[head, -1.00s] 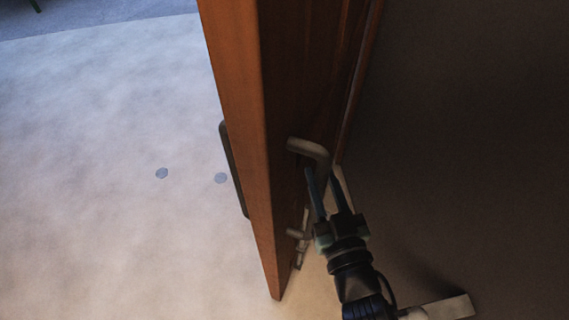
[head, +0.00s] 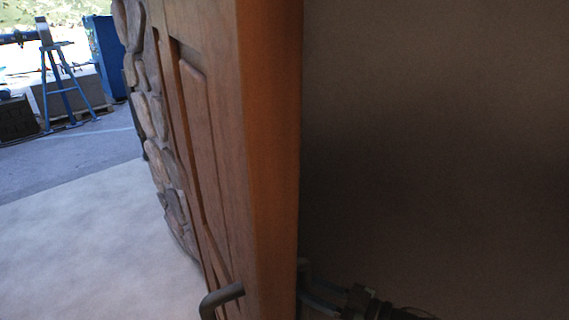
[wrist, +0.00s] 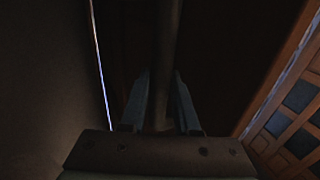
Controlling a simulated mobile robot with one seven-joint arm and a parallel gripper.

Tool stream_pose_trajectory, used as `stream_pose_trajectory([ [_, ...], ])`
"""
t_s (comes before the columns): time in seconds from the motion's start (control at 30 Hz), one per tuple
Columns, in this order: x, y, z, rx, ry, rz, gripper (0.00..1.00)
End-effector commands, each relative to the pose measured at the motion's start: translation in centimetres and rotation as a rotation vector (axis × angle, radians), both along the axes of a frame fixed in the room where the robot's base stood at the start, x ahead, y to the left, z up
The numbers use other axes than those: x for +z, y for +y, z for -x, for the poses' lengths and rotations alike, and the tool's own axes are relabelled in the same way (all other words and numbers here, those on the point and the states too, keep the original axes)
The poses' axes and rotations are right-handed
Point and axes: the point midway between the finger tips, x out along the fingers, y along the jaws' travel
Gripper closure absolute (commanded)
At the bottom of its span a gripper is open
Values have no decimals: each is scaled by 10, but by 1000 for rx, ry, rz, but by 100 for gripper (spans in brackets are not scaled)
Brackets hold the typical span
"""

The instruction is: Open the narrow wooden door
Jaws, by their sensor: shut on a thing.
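The brown wooden door (head: 271,140) stands open in the head view, seen nearly edge-on, with its panelled face turned left. A dark lever handle (head: 222,299) sits low on that left face. My gripper (head: 318,296) is on the door's right side at the bottom of the head view, dim and partly cut off. In the wrist view my gripper (wrist: 162,95) has its two fingers on either side of a bar-shaped handle (wrist: 166,50) and is shut on it. The far-side handle is mostly hidden in the head view.
A stone-faced wall (head: 152,115) stands beyond the door on the left. Pale floor (head: 95,240) lies open there, with a blue stand (head: 58,85) farther off. A plain dark wall (head: 435,130) fills the right. A lattice-like surface (wrist: 295,115) shows at the wrist view's right.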

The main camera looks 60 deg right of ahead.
Motion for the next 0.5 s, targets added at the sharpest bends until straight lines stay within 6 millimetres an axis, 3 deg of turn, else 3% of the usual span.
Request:
stream_pose_trajectory([
  [0.2, 2, -16, 3, 27, -6, 0, 100],
  [0.5, 2, -21, 5, 38, -7, -2, 100],
])
